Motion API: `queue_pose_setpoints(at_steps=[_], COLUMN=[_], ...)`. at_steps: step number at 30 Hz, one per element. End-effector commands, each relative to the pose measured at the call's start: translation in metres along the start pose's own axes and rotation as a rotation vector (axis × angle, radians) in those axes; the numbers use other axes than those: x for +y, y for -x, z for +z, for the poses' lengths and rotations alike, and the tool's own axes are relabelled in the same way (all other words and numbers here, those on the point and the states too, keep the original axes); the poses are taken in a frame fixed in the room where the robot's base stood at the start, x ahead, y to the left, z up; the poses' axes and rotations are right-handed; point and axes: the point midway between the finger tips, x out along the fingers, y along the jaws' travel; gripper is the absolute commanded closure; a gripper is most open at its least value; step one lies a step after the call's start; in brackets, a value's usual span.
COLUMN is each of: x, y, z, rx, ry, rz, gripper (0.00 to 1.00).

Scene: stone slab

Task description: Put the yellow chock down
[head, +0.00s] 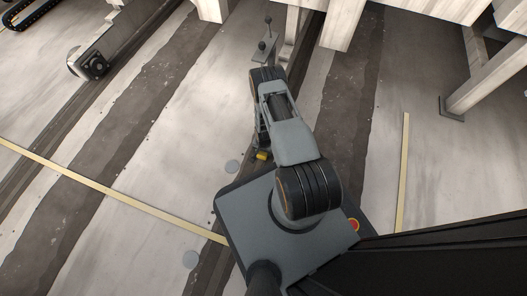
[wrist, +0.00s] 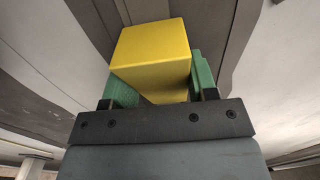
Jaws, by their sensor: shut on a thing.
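The yellow chock (wrist: 154,50) is a plain block, large in the middle of the wrist view. My gripper (wrist: 155,88) has green finger pads, one on each side of the chock, and is shut on it. In the head view a small part of the yellow chock (head: 262,155) shows beside my folded arm, close to my base. My arm hides most of the gripper there. Whether the chock touches anything below it cannot be told.
Pale stone slab floor (head: 150,150) with dark worn bands lies around my base. A yellow line (head: 110,190) crosses it at left, another (head: 404,170) at right. A post foot (head: 452,108) stands at upper right. A grey stand (head: 268,55) is beyond my arm. The left floor is mostly clear.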

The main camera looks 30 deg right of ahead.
Motion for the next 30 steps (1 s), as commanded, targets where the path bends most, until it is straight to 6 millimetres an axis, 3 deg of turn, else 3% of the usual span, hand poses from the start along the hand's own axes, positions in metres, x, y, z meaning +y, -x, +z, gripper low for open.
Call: queue_pose_setpoints(at_steps=[11, 12, 18, 20, 30], x=[-0.0005, -0.0006, -0.0007, -0.0007, -0.0014], y=[-0.0041, -0.0042, -0.0039, -0.0039, 0.0047], z=[0.0014, 0.0012, 0.0011, 0.0010, 0.0000], rx=[-0.001, -0.001, -0.001, 0.000, 0.002], ry=[0.002, 0.002, 0.002, 0.002, 0.003], rz=[0.001, 0.001, 0.000, 0.000, -0.001], gripper=[0.77, 0.45, 0.26, 0.22, 0.22])
